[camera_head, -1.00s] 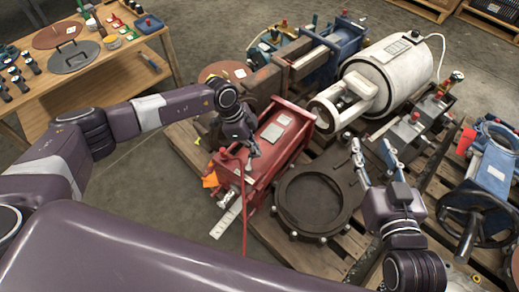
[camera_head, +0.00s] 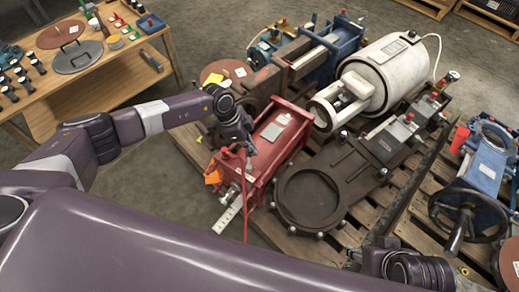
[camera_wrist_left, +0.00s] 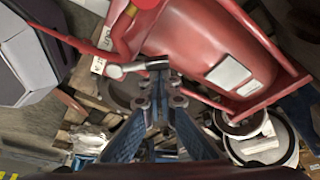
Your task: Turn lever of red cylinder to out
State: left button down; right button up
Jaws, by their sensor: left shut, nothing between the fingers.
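The red cylinder (camera_head: 283,130) lies on a pallet in the middle of the head view, with a pale label on top. The wrist view shows its red body (camera_wrist_left: 205,45) close by. A small silver lever with a black end (camera_wrist_left: 125,70) sits beside the body, just beyond my fingertips. My left gripper (camera_head: 246,148) is at the cylinder's near left end. In the wrist view its blue fingers (camera_wrist_left: 160,98) are close together and hold nothing; whether they touch the lever is unclear. My right gripper (camera_head: 366,256) is low at the right, its fingers hard to make out.
A dark round flange housing (camera_head: 318,195) lies right of the red cylinder. A white cylinder (camera_head: 385,72) lies behind it. A blue valve with a handwheel (camera_head: 488,165) is at the right. A wooden table (camera_head: 110,90) with tools stands at the left. An orange tag and white strip hang near the cylinder's end.

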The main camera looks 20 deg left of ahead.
jog(key=shift+s+d, duration=0.1)
jog(key=shift+s, duration=0.2)
